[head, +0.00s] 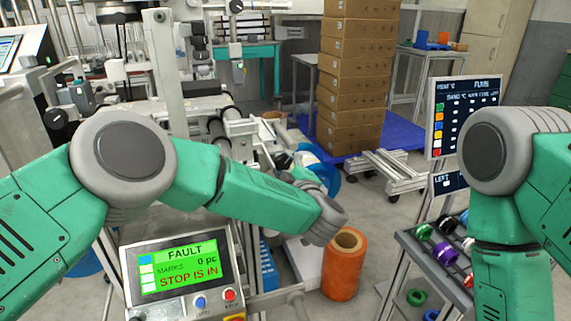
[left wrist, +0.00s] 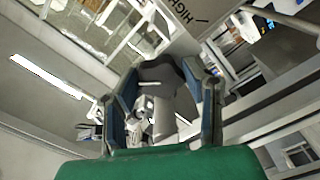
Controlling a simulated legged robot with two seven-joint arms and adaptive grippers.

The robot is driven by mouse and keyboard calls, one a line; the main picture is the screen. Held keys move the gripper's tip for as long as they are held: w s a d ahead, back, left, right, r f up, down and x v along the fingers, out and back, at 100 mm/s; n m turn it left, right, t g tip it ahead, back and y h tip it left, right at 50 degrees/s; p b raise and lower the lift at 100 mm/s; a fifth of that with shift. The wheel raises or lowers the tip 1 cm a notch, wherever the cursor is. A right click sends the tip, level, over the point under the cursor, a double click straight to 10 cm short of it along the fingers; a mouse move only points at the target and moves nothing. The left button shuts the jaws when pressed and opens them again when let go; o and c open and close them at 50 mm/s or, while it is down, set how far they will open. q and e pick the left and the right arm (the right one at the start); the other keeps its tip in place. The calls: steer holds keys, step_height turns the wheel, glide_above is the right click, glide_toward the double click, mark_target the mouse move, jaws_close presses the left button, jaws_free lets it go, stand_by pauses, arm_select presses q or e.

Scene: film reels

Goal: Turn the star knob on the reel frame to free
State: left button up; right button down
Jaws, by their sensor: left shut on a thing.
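My left gripper (head: 308,170) is at the middle of the head view, mostly hidden behind my own wrist. In the left wrist view the left gripper (left wrist: 165,95) has its two blue-lined fingers on either side of a dark grey lobed part, which looks like the star knob (left wrist: 160,72). The fingers are shut on it. Which way the knob is turned cannot be told. The reel frame (head: 245,128) seems to be the pale metal structure beyond my left wrist. My right arm runs down out of the head view, and its gripper does not show.
An orange roll (head: 343,265) stands just right of my left wrist. A control panel (head: 180,268) in front reads FAULT and STOP IS IN. A rack with coloured spools (head: 445,252) is at the right. Stacked cartons (head: 350,85) stand behind on a blue pallet.

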arm_select(q)
steer(key=n, duration=0.4)
steer(key=shift+f, duration=0.15)
steer(key=shift+s+n, duration=0.1)
steer(key=shift+n, duration=1.2)
steer(key=shift+f, duration=0.1)
steer(key=o, duration=1.1)
steer(key=shift+o, duration=0.2)
steer(key=shift+s+d, duration=0.15)
steer(key=shift+s, duration=0.15)
steer(key=v, duration=1.1)
steer(key=shift+s, duration=0.1)
